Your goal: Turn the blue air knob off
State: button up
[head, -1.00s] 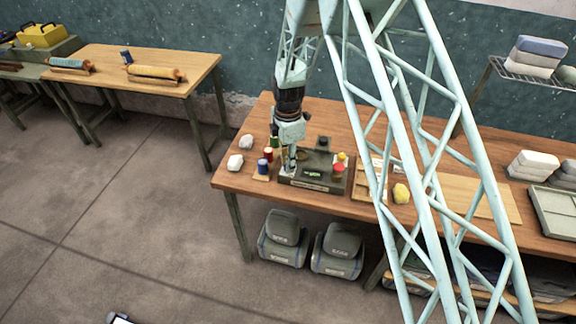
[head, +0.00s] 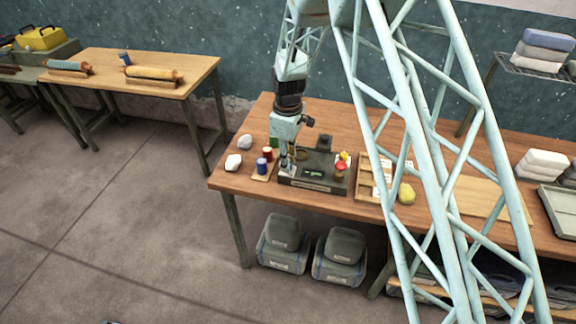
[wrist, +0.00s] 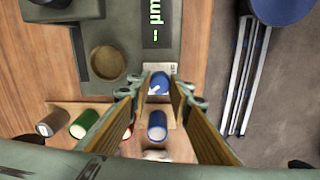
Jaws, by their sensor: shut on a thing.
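The blue air knob (wrist: 160,83) with a white pointer mark sits at the edge of the dark grey instrument box (wrist: 150,55) in the wrist view. My gripper (wrist: 159,86) has its two fingers on either side of the knob, shut on it. The pointer mark slants in the picture. In the head view, my gripper (head: 287,172) is at the left end of the instrument box (head: 318,186), pointing down, and hides the knob there.
A blue spool (wrist: 157,125) stands on a wooden rack close to my fingers, with green (wrist: 84,123) and grey (wrist: 55,122) spools beside it. White lumps (head: 233,162) lie left. A red knob (head: 341,166) and a wooden tray (head: 368,190) are at the right.

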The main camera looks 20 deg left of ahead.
jog(key=m+b, duration=0.1)
jog(key=m, duration=0.2)
jog(key=shift+m+b, duration=0.3)
jog(key=shift+m, duration=0.1)
jog(key=shift+m+b, duration=0.5)
jog(key=shift+m, duration=1.2)
jog(key=o, duration=0.9)
jog(key=shift+r, duration=0.1)
jog(key=shift+r, duration=5.95)
